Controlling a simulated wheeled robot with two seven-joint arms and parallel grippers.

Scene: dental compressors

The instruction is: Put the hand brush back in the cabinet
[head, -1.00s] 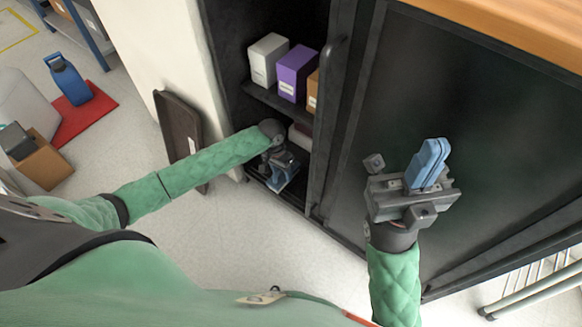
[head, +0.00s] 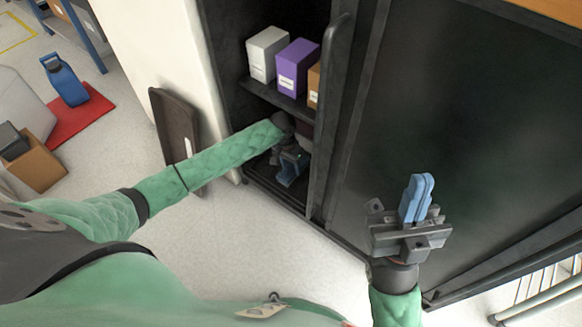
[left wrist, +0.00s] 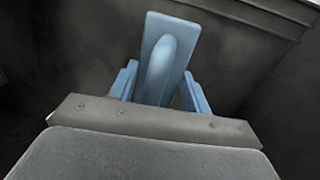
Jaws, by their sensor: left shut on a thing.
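The hand brush (left wrist: 165,55) is a light blue piece with a rounded raised handle, seen in the left wrist view. It sits between the two blue fingers of my left gripper (left wrist: 160,90), which is shut on it. In the head view my left gripper (head: 290,165) is inside the lower part of the open dark cabinet (head: 260,93), below a shelf. There its fingers and the brush are small, partly hidden and hard to tell apart. My right gripper (head: 416,198) is empty, its blue fingers together, in front of the closed cabinet door (head: 460,120).
A white box (head: 267,54), a purple box (head: 297,66) and a partly hidden orange box (head: 314,86) stand on the shelf above my left gripper. The door edge with its handle (head: 333,80) is right of the opening. A dark panel (head: 175,125) leans left of the cabinet.

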